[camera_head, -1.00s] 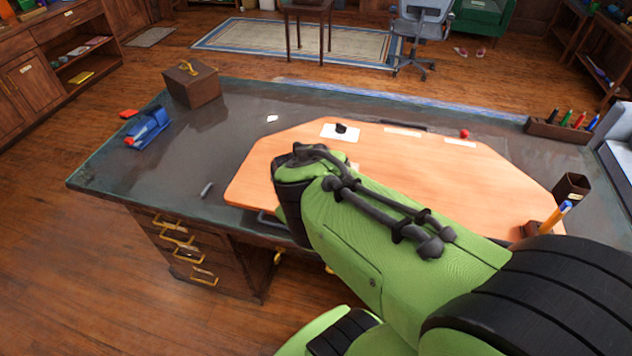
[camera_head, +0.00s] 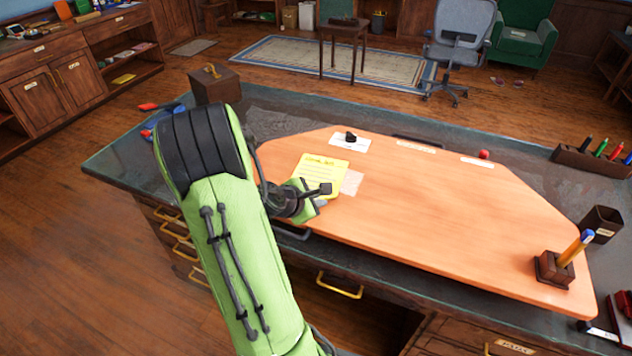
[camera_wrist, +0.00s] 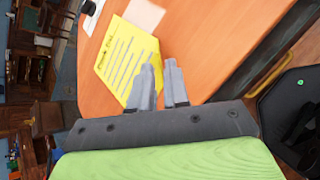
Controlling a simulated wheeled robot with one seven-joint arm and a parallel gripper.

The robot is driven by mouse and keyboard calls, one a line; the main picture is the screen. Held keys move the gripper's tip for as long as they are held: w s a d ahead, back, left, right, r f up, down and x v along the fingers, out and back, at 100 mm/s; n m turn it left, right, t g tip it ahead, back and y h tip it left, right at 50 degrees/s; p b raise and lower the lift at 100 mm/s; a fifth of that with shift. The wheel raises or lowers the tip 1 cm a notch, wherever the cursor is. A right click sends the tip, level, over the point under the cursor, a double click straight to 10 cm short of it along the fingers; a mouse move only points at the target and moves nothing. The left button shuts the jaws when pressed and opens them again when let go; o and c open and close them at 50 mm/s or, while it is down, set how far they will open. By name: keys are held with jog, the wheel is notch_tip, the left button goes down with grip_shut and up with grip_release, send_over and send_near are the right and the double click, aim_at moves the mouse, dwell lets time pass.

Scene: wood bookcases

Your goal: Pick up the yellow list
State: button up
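The yellow list (camera_head: 318,170) is a sheet with a heading and written lines. It lies on the orange desk board near its left end, and it also shows in the wrist view (camera_wrist: 122,62). My gripper (camera_head: 317,200) is at the near edge of the list.
A pale sheet (camera_head: 352,182) lies beside the list, and a white card (camera_head: 350,142) with a black object lies behind it. A wooden box (camera_head: 215,84) stands at the back left. A pen holder (camera_head: 555,268) stands at the right. The board's middle is clear.

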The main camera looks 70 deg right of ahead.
aim_at(323, 208)
jog(key=b+x, duration=0.1)
jog(key=x, duration=0.4)
jog(key=shift+w, duration=0.2)
jog(key=shift+r, duration=0.1)
grip_shut()
